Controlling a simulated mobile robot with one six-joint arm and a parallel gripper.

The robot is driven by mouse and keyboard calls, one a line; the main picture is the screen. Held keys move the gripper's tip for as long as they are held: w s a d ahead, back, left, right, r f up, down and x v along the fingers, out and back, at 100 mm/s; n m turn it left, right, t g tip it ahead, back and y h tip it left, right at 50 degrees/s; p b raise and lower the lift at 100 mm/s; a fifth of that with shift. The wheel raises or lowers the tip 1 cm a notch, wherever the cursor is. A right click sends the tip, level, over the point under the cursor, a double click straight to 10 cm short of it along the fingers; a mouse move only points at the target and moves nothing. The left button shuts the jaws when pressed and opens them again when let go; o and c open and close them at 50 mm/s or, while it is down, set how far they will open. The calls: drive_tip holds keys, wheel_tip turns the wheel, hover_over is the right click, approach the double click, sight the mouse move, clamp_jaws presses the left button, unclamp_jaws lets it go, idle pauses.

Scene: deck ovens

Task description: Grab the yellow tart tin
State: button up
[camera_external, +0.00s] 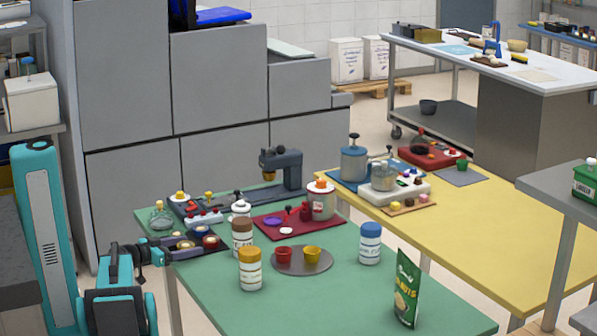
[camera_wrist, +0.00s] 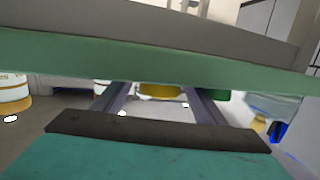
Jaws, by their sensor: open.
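The yellow tart tin (camera_external: 312,254) stands on a round grey plate (camera_external: 302,267) on the green table, just right of a red tin (camera_external: 284,256). My gripper (camera_external: 168,252) is at the table's left edge, well to the left of the yellow tin and apart from it. In the wrist view my gripper (camera_wrist: 162,95) has its two dark fingers spread, so it is open. A yellow shape shows beyond the fingers, partly hidden by a green band; I cannot tell whether it is the tin.
The green table (camera_external: 330,305) is clear in front of the plate.

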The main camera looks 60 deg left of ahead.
idle(0.3)
drive_tip(key=c, duration=1.1)
drive_tip(key=shift+r, duration=0.15)
wheel_tip(320, 180, up, 10)
drive_tip(key=b, duration=0.2)
